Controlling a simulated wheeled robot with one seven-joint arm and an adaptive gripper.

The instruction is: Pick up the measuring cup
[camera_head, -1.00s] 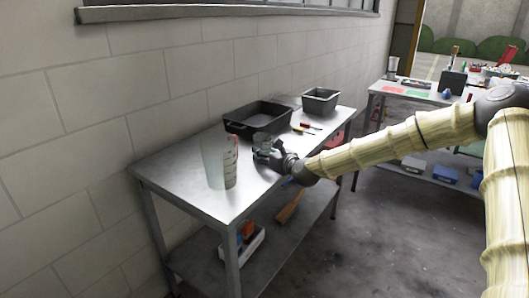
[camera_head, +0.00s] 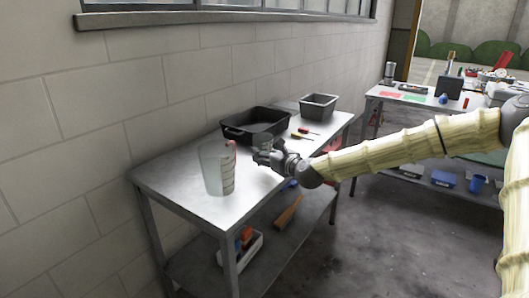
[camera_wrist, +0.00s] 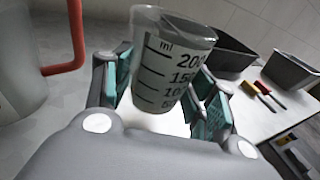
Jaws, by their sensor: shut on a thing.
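The measuring cup (camera_wrist: 166,62) is a small clear beaker with black "ml" markings, seen upright but slightly tilted in the wrist view. It also shows small in the head view (camera_head: 265,141). My gripper (camera_wrist: 163,98) is shut on it, with teal finger pads on both sides of its wall. In the head view my gripper (camera_head: 262,152) is over the metal workbench (camera_head: 180,180).
A larger translucent jug (camera_head: 215,168) with a red handle (camera_wrist: 73,45) stands close on the left. A black tray (camera_head: 232,131) and a grey bin (camera_head: 318,106) lie behind, with screwdrivers (camera_head: 305,133) beside them. The bench front left is clear.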

